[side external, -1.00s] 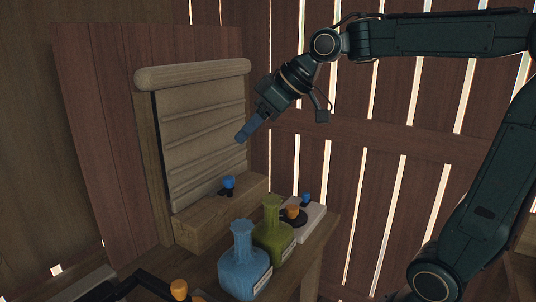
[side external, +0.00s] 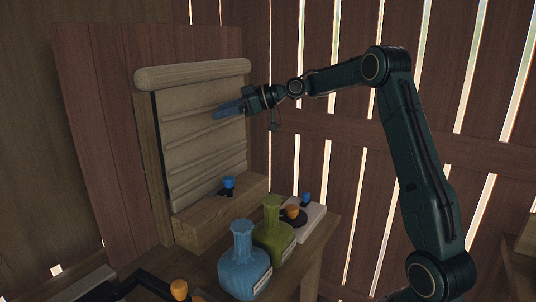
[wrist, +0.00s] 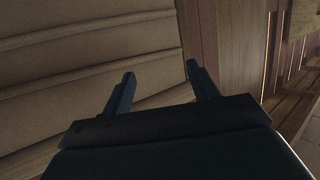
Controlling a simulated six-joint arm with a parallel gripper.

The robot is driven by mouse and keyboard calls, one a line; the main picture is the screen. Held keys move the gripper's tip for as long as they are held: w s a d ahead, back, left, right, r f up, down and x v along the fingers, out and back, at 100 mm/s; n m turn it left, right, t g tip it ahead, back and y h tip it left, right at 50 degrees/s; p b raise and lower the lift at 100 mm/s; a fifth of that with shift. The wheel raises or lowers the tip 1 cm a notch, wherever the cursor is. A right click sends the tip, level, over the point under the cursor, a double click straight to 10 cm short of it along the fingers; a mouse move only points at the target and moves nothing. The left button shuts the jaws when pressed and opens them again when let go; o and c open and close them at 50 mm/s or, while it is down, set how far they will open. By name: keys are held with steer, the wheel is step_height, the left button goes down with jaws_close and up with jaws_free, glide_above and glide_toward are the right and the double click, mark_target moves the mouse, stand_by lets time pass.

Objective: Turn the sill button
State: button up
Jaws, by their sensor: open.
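The sill button, a blue knob (side external: 229,183) on a small dark mount, sits on top of the wooden sill (side external: 222,213) below the ribbed blind panel (side external: 195,128). My gripper (side external: 219,113) is level and points left at the blind, well above the button and apart from it. In the wrist view my gripper (wrist: 158,80) shows two spread fingers with nothing between them, facing the tan ribbed blind (wrist: 70,60). The button is not visible in the wrist view. I cannot tell from the side view whether the fingertips touch the blind.
A blue bottle (side external: 243,265) and a green bottle (side external: 273,235) stand on the table in front of the sill. Right of them a white box (side external: 315,220) carries an orange knob (side external: 292,211) and a small blue knob (side external: 305,197). Another orange knob (side external: 179,289) is at the front. Air above the bottles is free.

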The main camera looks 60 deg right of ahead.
steer(key=d+f+t+y, duration=0.2)
steer(key=d+f+t, duration=0.1)
steer(key=d, duration=0.6)
glide_toward(224, 177)
steer(key=x, duration=0.3)
steer(key=shift+s+d+f, duration=0.1)
steer(key=shift+s+f, duration=0.1)
steer(key=shift+s, duration=0.05)
steer(key=shift+x, duration=3.75)
steer(key=shift+c, duration=0.5)
steer(key=c, duration=0.9)
